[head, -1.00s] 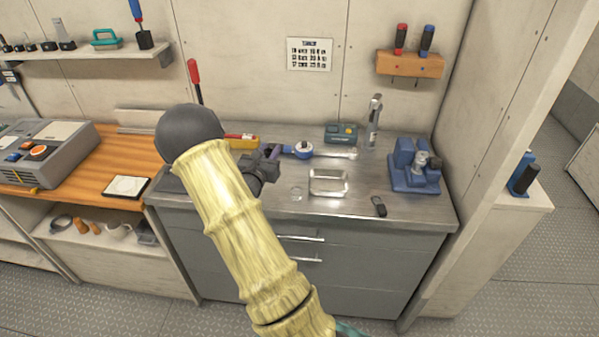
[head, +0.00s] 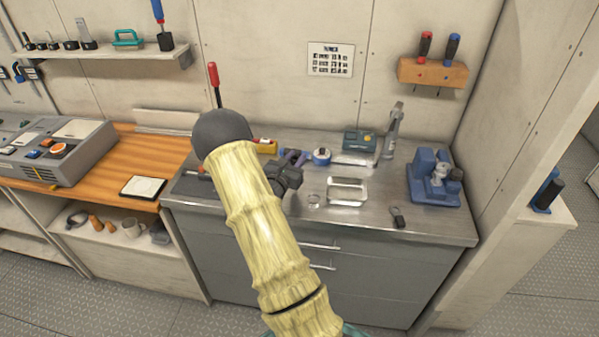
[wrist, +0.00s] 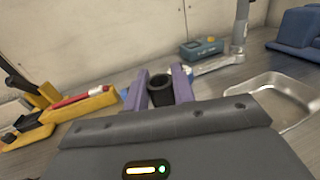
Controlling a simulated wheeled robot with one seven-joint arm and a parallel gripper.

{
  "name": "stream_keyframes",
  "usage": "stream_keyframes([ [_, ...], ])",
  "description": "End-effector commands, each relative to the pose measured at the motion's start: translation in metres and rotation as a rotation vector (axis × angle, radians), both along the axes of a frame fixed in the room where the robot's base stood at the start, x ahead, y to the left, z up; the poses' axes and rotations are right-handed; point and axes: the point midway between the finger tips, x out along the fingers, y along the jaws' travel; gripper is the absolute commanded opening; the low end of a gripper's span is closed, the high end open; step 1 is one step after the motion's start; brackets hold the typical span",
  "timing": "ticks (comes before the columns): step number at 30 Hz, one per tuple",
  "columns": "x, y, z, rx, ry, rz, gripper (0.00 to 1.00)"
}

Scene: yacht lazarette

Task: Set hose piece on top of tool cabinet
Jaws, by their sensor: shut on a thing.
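The tool cabinet (head: 290,255) is grey with drawers and a metal top, and stands ahead of me against the wall. My gripper (head: 293,157) is over the left-middle part of that top, partly hidden behind my pale yellow arm in the head view. In the wrist view its two purple fingers (wrist: 161,84) are shut on the hose piece (wrist: 161,92), a short black tube with its open end showing. The arm hides most of the hose piece in the head view. I cannot tell whether it touches the top.
A shallow metal tray (head: 346,192) lies right of the gripper. A blue vise (head: 432,180), a teal box (head: 359,140) and a small dark item (head: 398,217) are also on the top. A yellow tool (wrist: 85,103) lies to the left. Bare metal shows around the tray.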

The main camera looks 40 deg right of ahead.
Motion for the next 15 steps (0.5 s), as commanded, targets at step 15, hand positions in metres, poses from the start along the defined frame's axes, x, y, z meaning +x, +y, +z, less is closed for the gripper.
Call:
stream_keyframes([
  [15,0.0,-0.001,-0.017,0.0,0.001,-0.001,0.0],
])
